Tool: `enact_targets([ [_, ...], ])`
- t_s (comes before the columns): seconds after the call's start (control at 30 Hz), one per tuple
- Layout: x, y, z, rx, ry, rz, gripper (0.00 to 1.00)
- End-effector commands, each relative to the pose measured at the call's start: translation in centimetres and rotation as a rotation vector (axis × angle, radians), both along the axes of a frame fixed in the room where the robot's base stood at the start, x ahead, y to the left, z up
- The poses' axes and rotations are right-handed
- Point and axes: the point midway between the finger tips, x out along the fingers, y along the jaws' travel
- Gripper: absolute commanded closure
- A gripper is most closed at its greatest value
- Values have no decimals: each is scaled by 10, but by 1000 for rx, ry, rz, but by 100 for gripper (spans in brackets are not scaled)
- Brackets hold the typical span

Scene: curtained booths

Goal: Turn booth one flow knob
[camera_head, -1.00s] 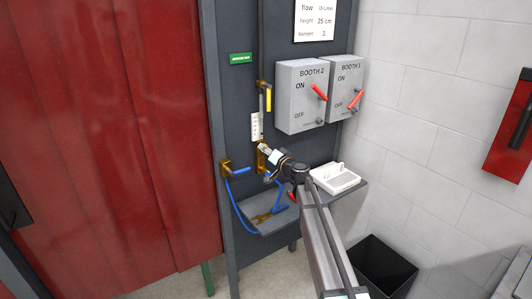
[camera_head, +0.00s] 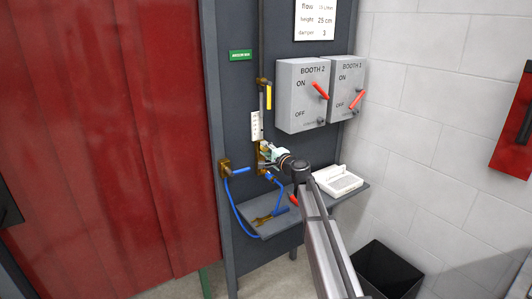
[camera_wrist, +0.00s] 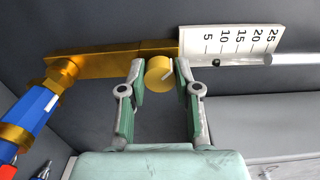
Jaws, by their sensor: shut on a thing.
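The flow knob (camera_wrist: 159,74) is a small round brass knob with a pale pointer mark. In the wrist view it sits on the brass fitting (camera_wrist: 95,62), just below the flow scale (camera_wrist: 232,38) marked 5 to 25. My gripper (camera_wrist: 159,78) has its two green-padded fingers on either side of the knob, shut on it. In the head view my gripper (camera_head: 268,155) reaches the brass fitting at the panel below the white scale (camera_head: 256,126). The knob is hidden there behind my gripper.
A blue-handled valve (camera_head: 238,170) with a blue hose sits left of my gripper. Two grey switch boxes, BOOTH 2 (camera_head: 303,75) and BOOTH 1 (camera_head: 350,75), hang above right. A grey shelf (camera_head: 275,228) below holds a white tray (camera_head: 338,181). A red curtain (camera_head: 110,150) is at left.

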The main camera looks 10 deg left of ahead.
Motion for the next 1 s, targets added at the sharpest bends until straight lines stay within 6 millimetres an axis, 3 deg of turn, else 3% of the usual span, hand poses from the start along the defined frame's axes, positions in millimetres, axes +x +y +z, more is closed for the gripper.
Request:
enact_targets([
  [0.4, 1, 0, 2, 162, 134, -1, 100],
  [0.97, 1, 0, 2, 187, 153, -1, 100],
  [1.0, 1, 0, 2, 187, 153, -1, 57],
])
